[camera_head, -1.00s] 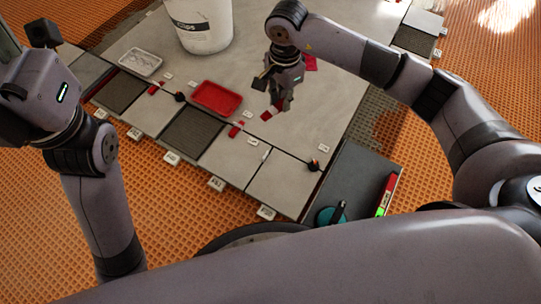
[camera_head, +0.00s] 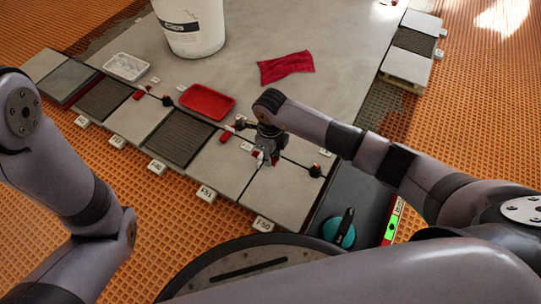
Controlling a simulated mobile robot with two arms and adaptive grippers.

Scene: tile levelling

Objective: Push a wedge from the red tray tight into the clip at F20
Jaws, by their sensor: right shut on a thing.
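The red tray (camera_head: 207,102) lies on the large grey slab; I see no wedges clearly in it. My right gripper (camera_head: 266,157) points down at the joint between two front grey tiles. It is shut on a small red piece (camera_head: 275,161), which looks like a wedge and is mostly hidden by the fingers. A clip at this joint is hidden or too small to make out. The small white labels cannot be read surely, so I cannot tell which marks F20. My left gripper is out of view; only my left arm shows.
A white bucket (camera_head: 192,28), a white tray (camera_head: 127,67) and a red cloth (camera_head: 286,68) are on the slab. A red wedge (camera_head: 226,136) sits at a joint left of my gripper. Orange-topped black pieces (camera_head: 316,170) stand along the joint line. A teal-and-black tool (camera_head: 340,230) lies near front.

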